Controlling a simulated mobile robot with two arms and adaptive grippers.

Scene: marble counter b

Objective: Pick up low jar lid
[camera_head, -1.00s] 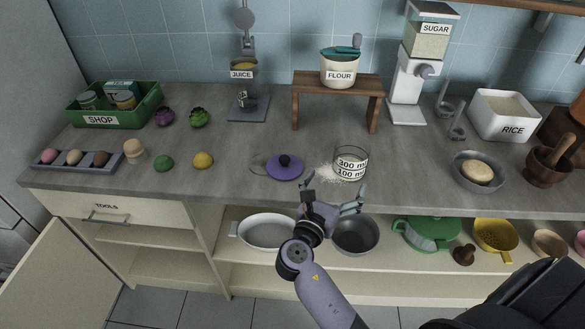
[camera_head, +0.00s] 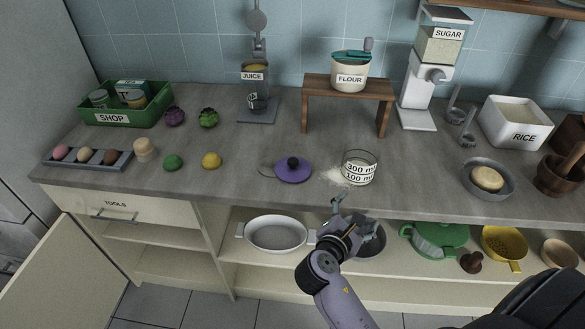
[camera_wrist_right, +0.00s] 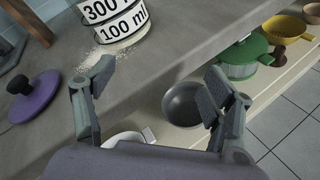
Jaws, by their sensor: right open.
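The purple lid (camera_head: 300,176) with a black knob lies on the counter near its front edge, left of the measuring glass. A thin, clear curved edge shows at its left; I cannot tell what it belongs to. The lid also shows at the left of the right wrist view (camera_wrist_right: 36,104). My right gripper (camera_head: 355,215) is open and empty, in front of the counter edge, to the right of the lid and apart from it. Its two spread fingers show in the right wrist view (camera_wrist_right: 158,85). My left gripper is not in view.
The measuring glass (camera_head: 360,168), marked 300 ml and 100 ml, stands right of the lid, with spilled white powder (camera_head: 336,177) beside it. A yellow ball (camera_head: 211,160) lies to the left. A grey pan (camera_head: 372,246) sits on the shelf below, behind my right gripper.

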